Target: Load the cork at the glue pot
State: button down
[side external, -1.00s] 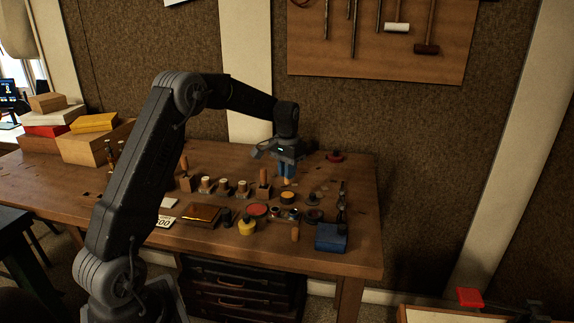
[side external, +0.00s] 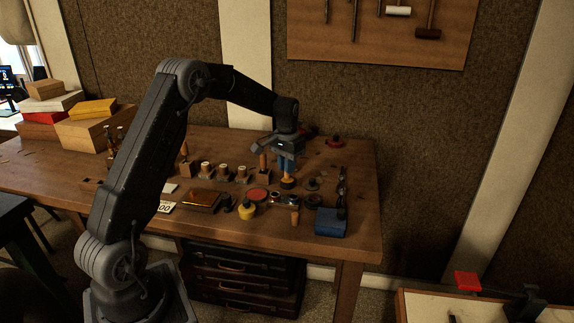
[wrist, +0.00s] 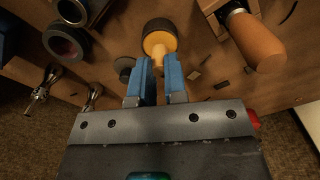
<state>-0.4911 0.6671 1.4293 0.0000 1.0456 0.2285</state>
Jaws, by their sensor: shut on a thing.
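My gripper (side external: 287,165) points down over the workbench, its two blue fingers shut on the cork (wrist: 158,59), a small tan-orange piece. The cork also shows below the fingers in the side view (side external: 287,176). Directly under it stands the glue pot (wrist: 158,27), a short round pot with a dark rim and an orange-yellow top. In the side view the pot (side external: 288,185) is partly covered by the cork. The cork's lower end overlaps the pot's top in both views; I cannot tell whether they touch.
A wooden-handled tool in a block (wrist: 255,42) stands close right of the pot in the wrist view. Dark rings (wrist: 66,43) lie to the left. A blue box (side external: 330,222), a yellow pot (side external: 247,211) and a red disc (side external: 257,193) stand nearby on the bench (side external: 340,255).

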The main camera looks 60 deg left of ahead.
jog(key=shift+f, duration=0.55)
dwell(0.9)
jog(key=shift+r, duration=0.1)
jog(key=shift+r, duration=3.45)
